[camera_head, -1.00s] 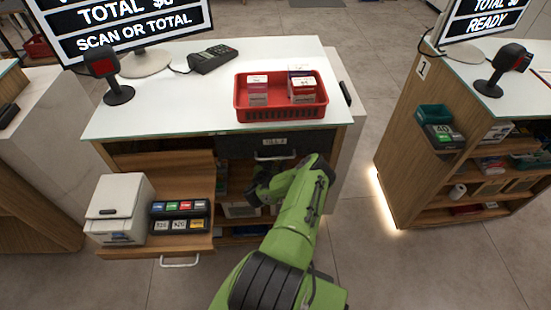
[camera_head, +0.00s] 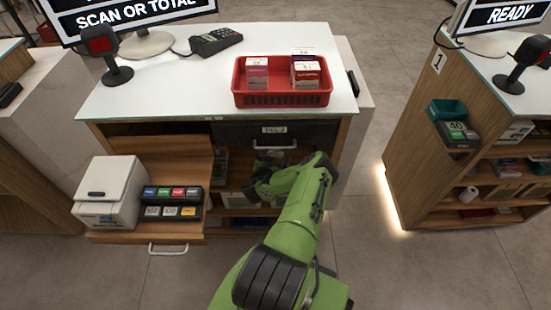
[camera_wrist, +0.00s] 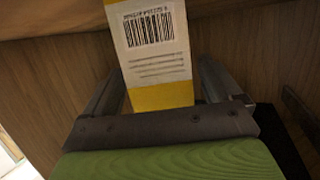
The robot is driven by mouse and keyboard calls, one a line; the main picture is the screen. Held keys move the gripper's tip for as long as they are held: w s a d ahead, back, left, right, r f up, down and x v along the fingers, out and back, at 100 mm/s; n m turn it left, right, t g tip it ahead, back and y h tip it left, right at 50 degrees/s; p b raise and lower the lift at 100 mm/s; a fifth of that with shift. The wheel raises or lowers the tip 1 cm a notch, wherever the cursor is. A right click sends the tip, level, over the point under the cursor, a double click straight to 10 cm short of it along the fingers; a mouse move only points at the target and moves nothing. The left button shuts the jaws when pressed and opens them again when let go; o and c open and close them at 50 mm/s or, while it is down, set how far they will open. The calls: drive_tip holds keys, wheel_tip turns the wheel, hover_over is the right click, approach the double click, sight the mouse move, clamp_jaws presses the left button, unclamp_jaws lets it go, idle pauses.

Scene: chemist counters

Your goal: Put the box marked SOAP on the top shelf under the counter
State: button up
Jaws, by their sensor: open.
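In the wrist view a white and yellow box (camera_wrist: 157,45) with a barcode and small print stands between the two fingers of my gripper (camera_wrist: 160,70). The fingers are open, one on each side of it, and I cannot tell whether either touches it. No SOAP mark shows on the face in view. In the head view my gripper (camera_head: 262,180) is at the open front of the counter (camera_head: 215,100), below the drawer marked TILL (camera_head: 274,130). The arm and gripper hide much of the shelves (camera_head: 238,212) there, and the box is not clearly seen.
On the counter top are a red basket (camera_head: 283,99) with several small boxes, a card terminal (camera_head: 214,41) and a scanner (camera_head: 110,60). A pulled-out tray (camera_head: 150,236) at left holds a white printer (camera_head: 108,192). A second counter (camera_head: 420,140) stands at right, with floor between.

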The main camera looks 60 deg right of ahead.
drive_tip(key=shift+r, duration=0.2)
drive_tip(key=w+p+v, duration=0.1)
drive_tip(key=p+v, duration=0.3)
drive_tip(key=v, duration=0.8)
drive_tip(key=shift+s, duration=0.5)
drive_tip(key=shift+f, duration=0.1)
